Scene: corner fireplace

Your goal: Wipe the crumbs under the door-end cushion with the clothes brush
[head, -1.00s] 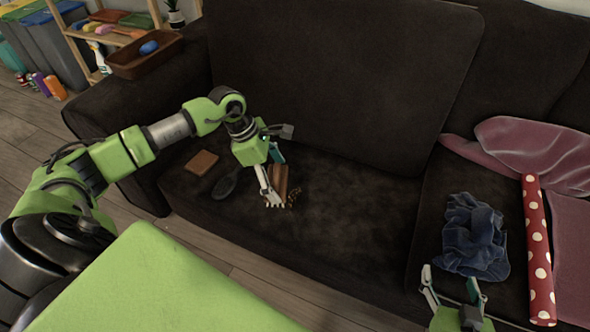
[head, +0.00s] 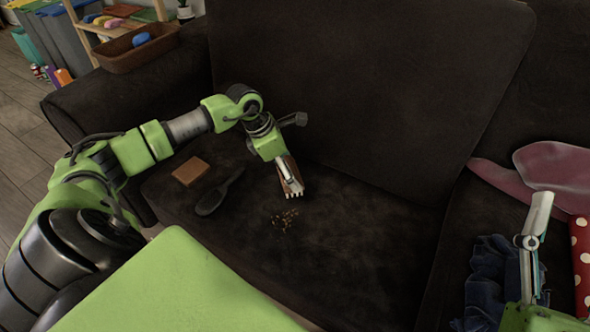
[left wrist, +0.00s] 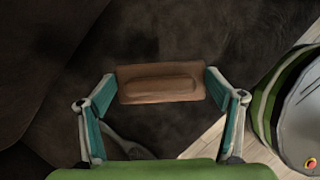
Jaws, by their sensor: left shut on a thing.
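My left gripper (head: 291,188) is shut on the brown wooden clothes brush (left wrist: 160,84), whose block and raised grip show between the fingertips in the left wrist view. In the head view the brush is mostly behind the fingers, over the dark sofa seat (head: 340,240). A small patch of crumbs (head: 285,220) lies uncovered on the seat, just in front of the gripper. I cannot tell whether the bristles touch the seat. My right gripper (head: 534,225) is at the lower right, seen from the side; its opening is unclear.
A dark paddle-shaped brush (head: 218,194) and a flat brown block (head: 190,171) lie left of the crumbs. A blue cloth (head: 487,270), a dotted red roll (head: 580,260) and a pink cloth (head: 550,170) are at right.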

